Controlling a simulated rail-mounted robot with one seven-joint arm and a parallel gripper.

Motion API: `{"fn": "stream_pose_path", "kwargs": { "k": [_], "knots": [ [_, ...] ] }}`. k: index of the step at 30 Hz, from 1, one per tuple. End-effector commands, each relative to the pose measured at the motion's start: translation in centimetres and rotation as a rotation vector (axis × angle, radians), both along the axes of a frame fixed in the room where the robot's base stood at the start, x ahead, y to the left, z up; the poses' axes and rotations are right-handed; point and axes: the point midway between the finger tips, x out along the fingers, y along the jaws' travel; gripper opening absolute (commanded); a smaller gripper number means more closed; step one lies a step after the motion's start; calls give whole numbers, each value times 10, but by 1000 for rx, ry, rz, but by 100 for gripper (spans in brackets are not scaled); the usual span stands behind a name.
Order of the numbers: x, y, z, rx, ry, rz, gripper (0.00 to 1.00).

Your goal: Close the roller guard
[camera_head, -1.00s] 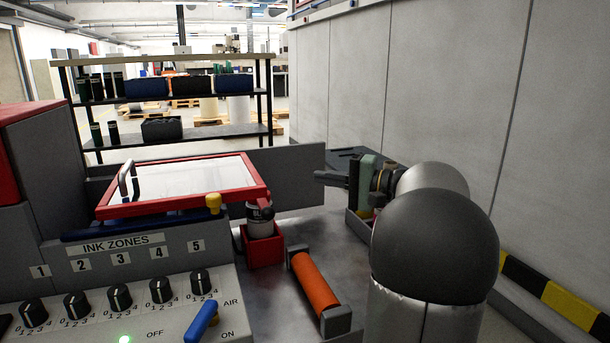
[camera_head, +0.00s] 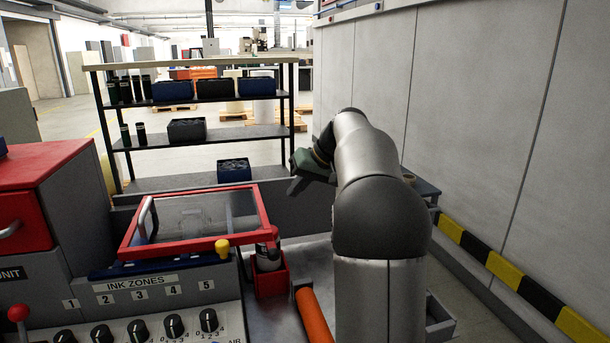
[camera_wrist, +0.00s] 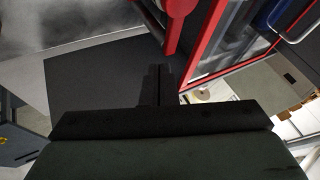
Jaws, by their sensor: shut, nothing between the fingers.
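The roller guard is a red-framed clear panel (camera_head: 267,213) with a silver handle (camera_head: 143,216) at its left. It sits at a slant over the unit behind the ink zones label; I cannot tell how far it stands open. My gripper (camera_head: 295,187) is behind and to the right of the guard's far right corner, apart from it in the head view. In the wrist view the dark fingers (camera_wrist: 155,86) are together and empty. The guard's red frame (camera_wrist: 211,42) runs to the right of the fingertips there.
A red holder (camera_head: 270,284) with a bottle stands right of the guard, and an orange roller (camera_head: 313,316) lies in front of it. A yellow knob (camera_head: 222,247) is at the guard's near edge. A grey wall (camera_head: 470,130) bounds the right side. Shelving (camera_head: 200,101) stands behind.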

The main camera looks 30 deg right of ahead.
Motion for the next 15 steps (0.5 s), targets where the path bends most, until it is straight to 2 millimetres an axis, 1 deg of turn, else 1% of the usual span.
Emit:
{"fn": "stream_pose_path", "kwargs": {
  "k": [1,5,6,9,15],
  "knots": [
    [5,6,-8,2,3,3,0],
    [18,14,-29,3,4,1,0],
    [20,23,-25,1,0,3,0],
    [23,36,-25,0,-1,2,0],
    [27,49,-27,1,1,-2,0]
  ]
}}
